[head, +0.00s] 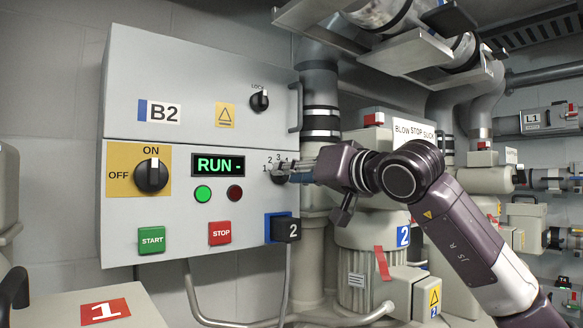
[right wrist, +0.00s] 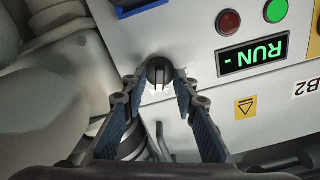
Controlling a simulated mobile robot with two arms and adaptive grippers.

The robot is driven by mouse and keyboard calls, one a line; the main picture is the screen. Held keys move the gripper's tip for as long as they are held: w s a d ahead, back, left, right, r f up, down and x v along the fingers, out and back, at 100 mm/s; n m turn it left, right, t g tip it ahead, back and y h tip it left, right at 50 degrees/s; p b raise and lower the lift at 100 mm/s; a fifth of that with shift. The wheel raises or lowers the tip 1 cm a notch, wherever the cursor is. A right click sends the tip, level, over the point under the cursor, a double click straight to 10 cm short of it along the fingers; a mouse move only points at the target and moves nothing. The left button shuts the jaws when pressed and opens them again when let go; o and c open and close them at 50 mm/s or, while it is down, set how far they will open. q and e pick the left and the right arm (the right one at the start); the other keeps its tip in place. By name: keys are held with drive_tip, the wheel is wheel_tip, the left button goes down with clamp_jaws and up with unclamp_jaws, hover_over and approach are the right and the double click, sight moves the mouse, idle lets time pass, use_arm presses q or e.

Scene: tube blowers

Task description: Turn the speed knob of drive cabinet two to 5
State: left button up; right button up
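Drive cabinet two (head: 230,255) is a grey wall cabinet with a blue "2" tag at lower right. Its speed knob (head: 277,179) is at the right of the front, mostly hidden by my right gripper (head: 290,174); scale digits 1 to 4 show around it. In the right wrist view the black speed knob (right wrist: 157,72) with a light pointer mark sits between the fingertips of the right gripper (right wrist: 157,82). The fingers straddle it and look slightly apart from its sides; contact is unclear. The display (head: 218,165) reads "RUN -". My left gripper is not in view.
The on/off switch (head: 151,176) points to ON. Green (head: 203,194) and red (head: 235,193) lamps, START (head: 151,240) and STOP (head: 220,233) buttons, and an upper LOCK knob (head: 260,100) are nearby. Pipes and a motor (head: 358,262) crowd the right side.

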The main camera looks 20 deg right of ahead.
drive_tip(key=shift+s, duration=0.1)
clamp_jaws()
drive_tip(key=shift+m, duration=0.3)
drive_tip(key=m+b, duration=0.1)
drive_tip(key=m, duration=0.4)
drive_tip(key=shift+d, duration=0.1)
drive_tip(key=shift+m+b, duration=0.75)
drive_tip(key=shift+m, duration=1.45)
unclamp_jaws()
drive_tip(key=shift+d, duration=0.15)
